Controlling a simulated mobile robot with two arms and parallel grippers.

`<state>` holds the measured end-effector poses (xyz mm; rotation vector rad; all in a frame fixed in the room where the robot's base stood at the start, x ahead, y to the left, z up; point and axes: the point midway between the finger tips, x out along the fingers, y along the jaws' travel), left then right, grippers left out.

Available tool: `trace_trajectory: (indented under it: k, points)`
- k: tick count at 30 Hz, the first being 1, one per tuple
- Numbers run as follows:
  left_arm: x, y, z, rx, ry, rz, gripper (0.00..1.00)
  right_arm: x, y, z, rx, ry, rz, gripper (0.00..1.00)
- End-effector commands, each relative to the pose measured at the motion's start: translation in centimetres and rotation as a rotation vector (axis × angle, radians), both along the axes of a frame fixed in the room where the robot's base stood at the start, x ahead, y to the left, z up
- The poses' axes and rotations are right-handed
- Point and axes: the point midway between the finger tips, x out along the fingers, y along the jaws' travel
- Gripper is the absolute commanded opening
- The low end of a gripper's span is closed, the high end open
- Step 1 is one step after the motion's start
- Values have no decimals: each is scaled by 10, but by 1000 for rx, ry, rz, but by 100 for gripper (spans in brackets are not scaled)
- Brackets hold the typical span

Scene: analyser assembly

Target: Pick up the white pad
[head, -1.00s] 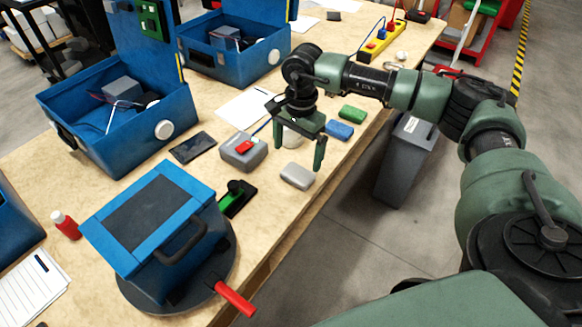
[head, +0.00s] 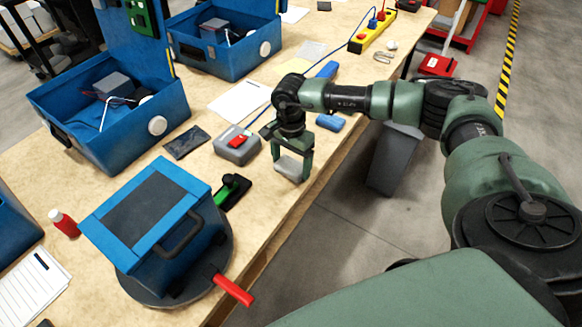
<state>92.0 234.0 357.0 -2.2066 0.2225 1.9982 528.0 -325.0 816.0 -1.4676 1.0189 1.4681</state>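The white pad (head: 289,167) is a small, light, rounded block near the front edge of the wooden table in the head view. My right gripper (head: 290,170) points down over it, with one finger on each side. The fingers are drawn in to about the pad's width and look shut on it. The pad is at table height or very close to it; I cannot tell whether it touches the table. Part of it is hidden by the fingers. My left gripper is not in view.
A grey box with a red top (head: 236,147) and a black-green part (head: 232,190) lie left of my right gripper. A blue pad (head: 330,122) lies behind it. A blue case (head: 160,225) stands on a dark turntable at the front. A grey bin (head: 393,160) stands beside the table.

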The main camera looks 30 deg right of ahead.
Motion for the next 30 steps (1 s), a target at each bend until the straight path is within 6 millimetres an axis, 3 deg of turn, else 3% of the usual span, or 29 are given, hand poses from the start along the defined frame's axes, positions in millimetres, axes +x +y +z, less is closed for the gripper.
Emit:
trace_trajectory:
  k: [1,3,4,17,23,30]
  points:
    - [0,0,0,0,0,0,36,0,0,0,0,0,0,64]
    - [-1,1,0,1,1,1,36,0,0,0,0,0,0,44]
    - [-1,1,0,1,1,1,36,0,0,0,0,0,0,41]
    - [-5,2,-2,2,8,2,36,2,0,12,1,-4,-1,41]
    - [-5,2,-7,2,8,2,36,2,0,47,2,-7,0,41]
    - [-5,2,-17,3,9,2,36,2,0,117,1,-8,0,41]
